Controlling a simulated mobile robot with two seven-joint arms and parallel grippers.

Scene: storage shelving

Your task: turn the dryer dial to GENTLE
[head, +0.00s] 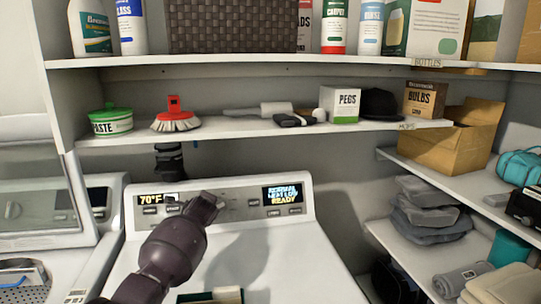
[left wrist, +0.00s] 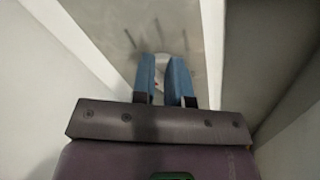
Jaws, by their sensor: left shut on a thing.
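The white dryer (head: 305,275) stands in the middle of the head view, with its control panel (head: 238,211) along the back. A small display on the left reads 70°F. The right display (head: 282,193) appears to read NORMAL, HEAT LOW, READY. My left gripper (head: 212,203) reaches to the panel between the displays and hides the dial in the head view. In the left wrist view its two blue fingers (left wrist: 165,78) are shut on a pale round dial (left wrist: 159,73), mostly hidden between them. The dial's pointer cannot be read. My right gripper is not in view.
Above the panel, a shelf (head: 240,127) holds a paste tub (head: 111,122), a red brush (head: 175,119), a PEGS box (head: 339,104) and a BULBS box. Another machine stands at the left. Side shelves with grey folded cloths (head: 430,210) are at the right. The dryer top's right part is clear.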

